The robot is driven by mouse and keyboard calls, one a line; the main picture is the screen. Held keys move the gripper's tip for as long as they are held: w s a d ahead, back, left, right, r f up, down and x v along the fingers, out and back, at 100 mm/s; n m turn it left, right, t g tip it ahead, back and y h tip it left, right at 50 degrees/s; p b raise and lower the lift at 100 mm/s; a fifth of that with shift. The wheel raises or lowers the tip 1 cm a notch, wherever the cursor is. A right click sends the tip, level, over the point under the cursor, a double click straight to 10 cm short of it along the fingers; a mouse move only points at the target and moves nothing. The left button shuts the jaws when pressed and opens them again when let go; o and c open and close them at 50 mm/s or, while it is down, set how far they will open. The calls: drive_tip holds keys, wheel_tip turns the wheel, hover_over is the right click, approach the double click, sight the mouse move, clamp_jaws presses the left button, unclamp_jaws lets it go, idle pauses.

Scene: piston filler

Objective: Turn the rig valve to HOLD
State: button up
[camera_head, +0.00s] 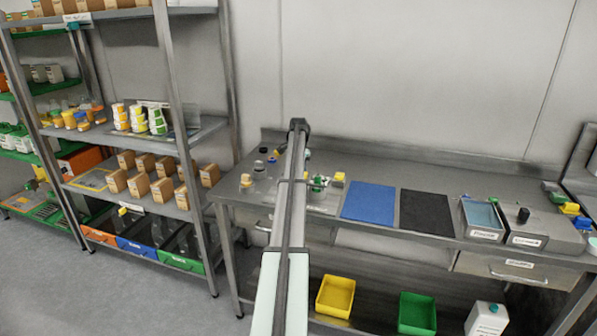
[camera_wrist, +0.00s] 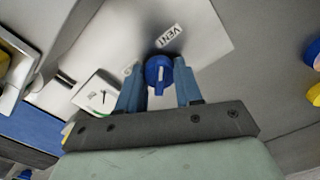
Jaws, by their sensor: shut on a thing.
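In the wrist view, a round blue valve knob (camera_wrist: 158,69) with a white pointer mark sits on a pale panel (camera_wrist: 205,40). A label reading VENT (camera_wrist: 168,36) is on the panel beyond the knob. Another small label (camera_wrist: 128,70) beside the left finger is mostly hidden and I cannot read it. My gripper (camera_wrist: 157,76) has its two blue fingers on either side of the knob, shut on it. The white mark points toward my gripper's palm. No HOLD label is readable. In the head view my arm hides the knob and my gripper.
A small white gauge (camera_wrist: 98,97) stands left of my fingers. On the bench (camera_head: 375,165) lie a blue mat (camera_head: 368,202) and a black mat (camera_head: 427,211). A shelf rack (camera_head: 180,110) is further left.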

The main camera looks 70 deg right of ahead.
drive_tip(key=shift+c, duration=1)
drive_tip(key=n, duration=0.4)
drive_tip(key=shift+n, duration=0.4)
drive_tip(key=n, duration=0.4)
drive_tip(key=shift+n, duration=0.3)
drive_tip(key=n, duration=0.4)
drive_tip(key=shift+n, duration=2.3)
